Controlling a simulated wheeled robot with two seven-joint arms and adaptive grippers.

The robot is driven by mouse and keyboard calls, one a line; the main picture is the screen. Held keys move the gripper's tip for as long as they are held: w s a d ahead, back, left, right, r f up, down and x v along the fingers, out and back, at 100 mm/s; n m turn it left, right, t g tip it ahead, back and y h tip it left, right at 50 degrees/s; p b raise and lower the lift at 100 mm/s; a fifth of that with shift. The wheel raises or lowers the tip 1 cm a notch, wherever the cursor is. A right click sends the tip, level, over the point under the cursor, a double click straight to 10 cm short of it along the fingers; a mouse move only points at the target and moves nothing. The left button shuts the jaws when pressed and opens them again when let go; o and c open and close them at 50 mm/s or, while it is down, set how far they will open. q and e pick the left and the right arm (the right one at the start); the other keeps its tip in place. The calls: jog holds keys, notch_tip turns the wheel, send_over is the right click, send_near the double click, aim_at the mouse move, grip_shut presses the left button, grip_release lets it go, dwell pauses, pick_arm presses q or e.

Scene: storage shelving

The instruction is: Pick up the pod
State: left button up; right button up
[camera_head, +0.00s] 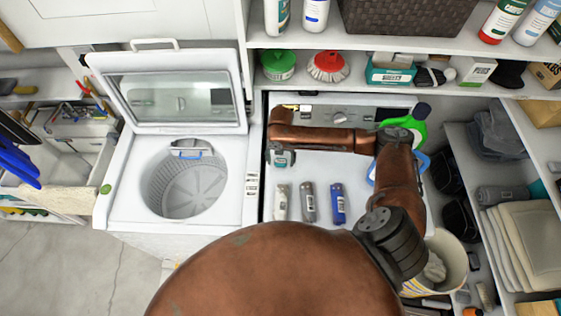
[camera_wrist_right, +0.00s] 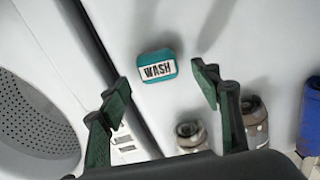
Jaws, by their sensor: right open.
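The pod (camera_wrist_right: 157,68) is a small teal rounded block with a white "WASH" label, lying on a white surface in the right wrist view. My right gripper (camera_wrist_right: 161,98) is open; its two dark green fingers stand apart, one each side of and nearer the camera than the pod, which looks untouched. In the head view the right gripper (camera_head: 281,158) hangs over the white top right of the open washer, and the pod is hard to tell from it there.
Several small cylinders, including a blue one (camera_head: 337,203), stand in a row in front of the right gripper. The open washer (camera_head: 112,200) is at left. A shelf (camera_head: 350,43) with goods runs above.

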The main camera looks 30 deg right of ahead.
jog(key=shift+f, duration=0.7)
jog(key=shift+c, duration=0.4)
jog(key=c, duration=1)
